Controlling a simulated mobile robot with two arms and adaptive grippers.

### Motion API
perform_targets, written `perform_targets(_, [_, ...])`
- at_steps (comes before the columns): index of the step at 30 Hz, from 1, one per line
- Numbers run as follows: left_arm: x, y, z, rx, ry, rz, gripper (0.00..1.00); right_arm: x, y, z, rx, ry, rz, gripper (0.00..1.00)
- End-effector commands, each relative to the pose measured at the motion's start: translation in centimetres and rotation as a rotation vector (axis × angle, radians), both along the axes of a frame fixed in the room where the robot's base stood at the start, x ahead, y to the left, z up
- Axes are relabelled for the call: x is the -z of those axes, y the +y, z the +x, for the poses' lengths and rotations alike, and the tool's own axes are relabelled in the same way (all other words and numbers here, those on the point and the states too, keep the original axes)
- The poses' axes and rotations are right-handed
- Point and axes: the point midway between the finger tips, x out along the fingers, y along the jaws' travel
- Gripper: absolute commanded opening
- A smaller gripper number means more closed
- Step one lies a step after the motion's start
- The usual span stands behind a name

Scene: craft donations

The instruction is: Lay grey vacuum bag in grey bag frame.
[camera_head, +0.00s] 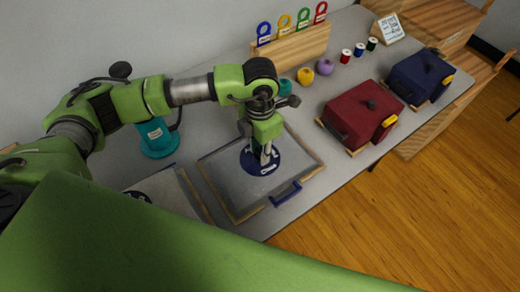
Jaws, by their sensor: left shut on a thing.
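A flat grey vacuum bag (240,185) with a round blue label lies over the wooden-edged grey bag frame (235,216), which has a blue handle at its front right. My left gripper (265,157) points down onto the label and is shut on the bag there. The fingertips and part of the label hide each other, so I cannot tell whether the bag touches the frame's bottom. My right gripper is not in view.
Another wooden-edged grey panel (177,190) with a dark label lies at left, partly hidden by my green arm. A teal canister (156,137) stands behind it. A red case (361,115) and a blue case (420,76) stand right. A wooden rack (292,48), yarn and spools line the back.

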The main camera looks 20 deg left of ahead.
Motion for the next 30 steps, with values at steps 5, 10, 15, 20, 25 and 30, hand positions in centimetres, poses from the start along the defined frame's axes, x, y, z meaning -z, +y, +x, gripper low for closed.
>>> perform_targets(5, [0.1,0.0,0.0,0.000,0.000,0.000,0.42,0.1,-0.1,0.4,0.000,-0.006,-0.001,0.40])
perform_targets(10, [0.1,0.0,0.0,0.000,0.000,0.000,0.42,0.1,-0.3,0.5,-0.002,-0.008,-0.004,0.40])
perform_targets(15, [-0.2,0.0,0.0,0.000,0.000,0.000,0.42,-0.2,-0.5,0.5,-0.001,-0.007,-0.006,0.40])
perform_targets(20, [-2.0,-0.1,0.1,0.001,-0.005,-0.002,0.42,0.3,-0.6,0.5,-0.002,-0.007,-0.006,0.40])
perform_targets(25, [-5.8,0.0,0.2,0.001,-0.006,-0.001,0.42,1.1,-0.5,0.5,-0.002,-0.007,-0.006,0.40])
perform_targets(30, [-9.3,-0.1,0.1,0.001,-0.005,-0.001,0.42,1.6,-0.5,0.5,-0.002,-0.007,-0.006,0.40])
